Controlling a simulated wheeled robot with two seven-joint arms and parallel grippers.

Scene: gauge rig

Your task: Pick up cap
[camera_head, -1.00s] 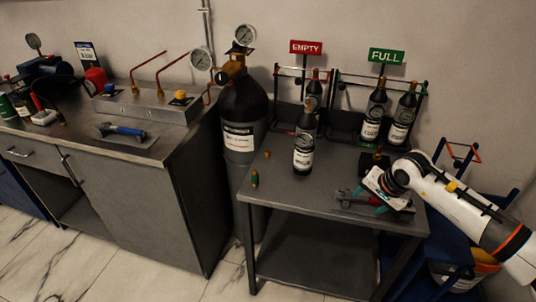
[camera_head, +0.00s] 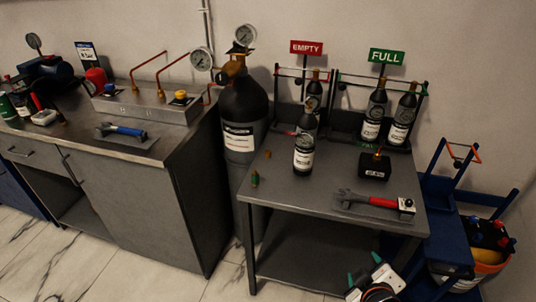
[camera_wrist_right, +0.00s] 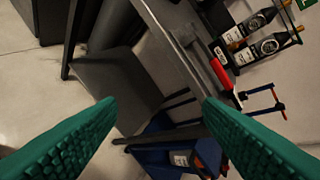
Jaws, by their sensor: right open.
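A small brass piece (camera_head: 267,154), which may be the cap, lies on the grey table (camera_head: 290,197), left of the front bottle. A small green piece with a brass-coloured tip (camera_head: 254,179) stands near the table's left edge. I cannot tell for sure which is the cap. My right gripper (camera_head: 364,269) is low in front of the table's front edge, well away from both pieces. In the right wrist view its green fingers (camera_wrist_right: 159,106) are wide apart with nothing between them. My left gripper is out of view.
Dark bottles (camera_head: 304,153) stand on the table and in racks under the EMPTY (camera_head: 306,47) and FULL (camera_head: 386,56) signs. A red-handled wrench (camera_head: 375,201) and black block (camera_head: 374,167) lie at right. A gas cylinder (camera_head: 244,110) stands left.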

